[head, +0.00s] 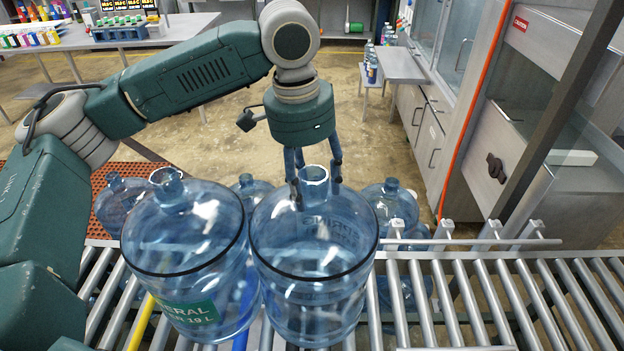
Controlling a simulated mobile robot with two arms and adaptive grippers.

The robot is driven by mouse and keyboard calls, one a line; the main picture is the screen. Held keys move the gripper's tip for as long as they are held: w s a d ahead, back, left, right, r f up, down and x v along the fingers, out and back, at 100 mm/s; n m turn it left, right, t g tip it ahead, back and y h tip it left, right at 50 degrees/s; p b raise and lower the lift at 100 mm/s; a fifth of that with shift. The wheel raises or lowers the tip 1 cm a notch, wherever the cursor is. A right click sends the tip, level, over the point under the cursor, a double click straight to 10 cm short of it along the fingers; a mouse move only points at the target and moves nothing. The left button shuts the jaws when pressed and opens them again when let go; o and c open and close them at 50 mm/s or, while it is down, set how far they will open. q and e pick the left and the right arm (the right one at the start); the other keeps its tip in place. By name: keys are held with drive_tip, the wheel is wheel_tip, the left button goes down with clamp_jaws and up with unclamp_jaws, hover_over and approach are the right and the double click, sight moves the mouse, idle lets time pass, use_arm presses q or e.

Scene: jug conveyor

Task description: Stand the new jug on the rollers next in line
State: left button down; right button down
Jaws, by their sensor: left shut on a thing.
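My left gripper (315,177) comes down from above, its fingers on both sides of the neck of a clear blue jug (315,255). It is shut on that neck. The held jug is upright over the roller conveyor (470,300); I cannot tell whether its base touches the rollers. A second blue jug (185,250) with a green label stands upright on the rollers just to its left; their walls overlap in the picture, so any gap is hidden. My right gripper is not in view.
More blue jugs stand behind the conveyor: one at left (118,203), one in the middle (250,187), one at right (391,204). The rollers right of the held jug are clear. A grey cabinet (550,190) stands at right. A side rail edges the conveyor's far side.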

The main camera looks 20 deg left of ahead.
use_arm(q)
drive_tip(key=shift+f, duration=0.4)
idle(0.3)
drive_tip(key=c, duration=0.7)
unclamp_jaws()
drive_tip(key=shift+s, duration=0.1)
drive_tip(key=shift+f, duration=0.15)
